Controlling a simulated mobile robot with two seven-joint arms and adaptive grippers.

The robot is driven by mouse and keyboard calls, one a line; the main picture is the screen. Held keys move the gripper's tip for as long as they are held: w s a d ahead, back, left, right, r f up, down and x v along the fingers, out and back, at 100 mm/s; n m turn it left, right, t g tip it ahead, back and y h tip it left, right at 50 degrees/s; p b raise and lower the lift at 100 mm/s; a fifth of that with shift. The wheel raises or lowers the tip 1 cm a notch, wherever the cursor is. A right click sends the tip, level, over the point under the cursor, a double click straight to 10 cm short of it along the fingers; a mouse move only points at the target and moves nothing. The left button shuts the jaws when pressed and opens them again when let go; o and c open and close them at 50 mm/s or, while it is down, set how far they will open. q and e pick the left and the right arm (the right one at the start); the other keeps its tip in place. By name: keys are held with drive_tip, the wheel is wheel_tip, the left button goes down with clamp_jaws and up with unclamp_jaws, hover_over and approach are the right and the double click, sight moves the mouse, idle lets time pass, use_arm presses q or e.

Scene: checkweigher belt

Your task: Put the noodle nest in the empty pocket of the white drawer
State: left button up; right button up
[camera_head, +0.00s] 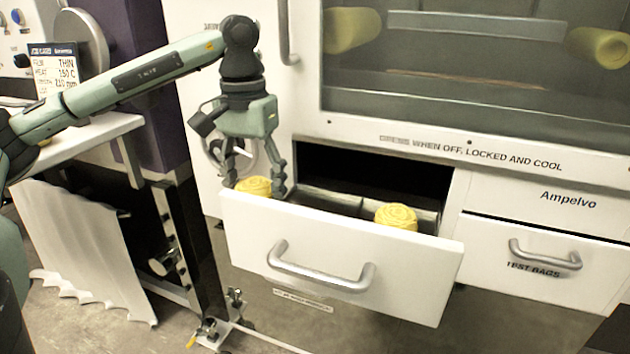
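The white drawer (335,250) is pulled out below the glass-fronted machine. One yellow noodle nest (254,186) is at the drawer's left end, its lower part hidden by the drawer front. A second yellow noodle nest (396,215) sits in the right part of the drawer. The middle part between them shows no nest, though its floor is hidden. My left gripper (254,188) points down at the left end, with its fingers on either side of the left nest. I cannot tell whether the fingers press on it or stand slightly apart. My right gripper is out of view.
A shut drawer marked "TEST BAGS" (545,270) is at the right. The machine's window (480,80) and its lower ledge stand above and behind the open drawer. A white side table (90,135) and a dark metal frame (180,240) stand at the left.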

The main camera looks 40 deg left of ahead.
use_arm(q)
drive_tip(key=w+d, duration=0.2)
drive_tip(key=w+d+p, duration=0.1)
drive_tip(key=w+d, duration=0.1)
drive_tip(key=w, duration=0.1)
drive_tip(key=w+d+p, duration=0.1)
drive_tip(key=w+d, duration=0.1)
drive_tip(key=w, duration=0.1)
drive_tip(key=shift+d, duration=0.25)
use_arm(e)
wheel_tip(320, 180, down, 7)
use_arm(q)
drive_tip(key=shift+f, duration=0.25)
wheel_tip(320, 180, down, 3)
drive_tip(key=shift+r+b, duration=0.1)
drive_tip(key=shift+b, duration=0.85)
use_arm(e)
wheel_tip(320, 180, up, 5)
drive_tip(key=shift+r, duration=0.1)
use_arm(q)
drive_tip(key=shift+f, duration=0.25)
drive_tip(key=o, duration=1.2)
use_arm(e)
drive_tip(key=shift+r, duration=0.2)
use_arm(q)
drive_tip(key=shift+r, duration=0.15)
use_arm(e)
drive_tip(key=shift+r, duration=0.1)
